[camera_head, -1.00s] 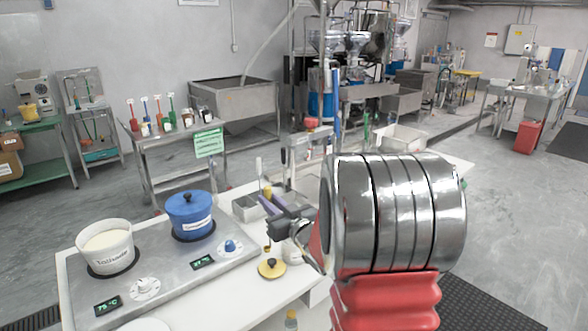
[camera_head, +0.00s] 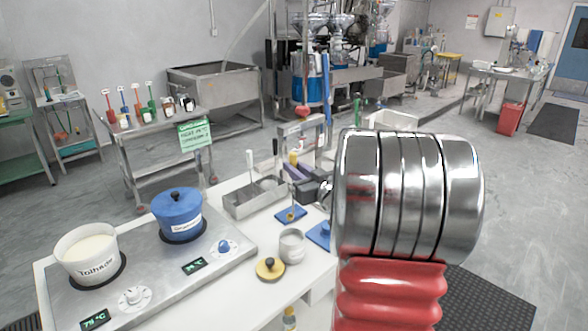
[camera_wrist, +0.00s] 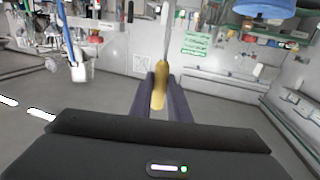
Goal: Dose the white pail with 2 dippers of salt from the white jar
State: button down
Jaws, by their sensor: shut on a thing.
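The white pail (camera_head: 88,270) stands at the left on the hot plate, open, with pale creamy contents and a dark label.
A lidded blue pot (camera_head: 179,218) stands on the hot plate (camera_head: 165,275) right of the pail. A steel tray (camera_head: 240,207) with a white-handled tool lies behind the jar. Blue mats (camera_head: 291,215) lie near it. My arm hides the counter's right side.

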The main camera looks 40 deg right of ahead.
jog(key=shift+s, duration=0.1)
notch_tip(320, 180, down, 14)
jog(key=shift+r, duration=0.2)
dwell(1.3)
jog(key=shift+d, duration=0.1)
jog(key=shift+r, duration=0.15)
dwell(0.7)
notch_tip(320, 180, up, 11)
jog(key=shift+r, duration=0.15)
dwell(1.6)
dwell(0.4)
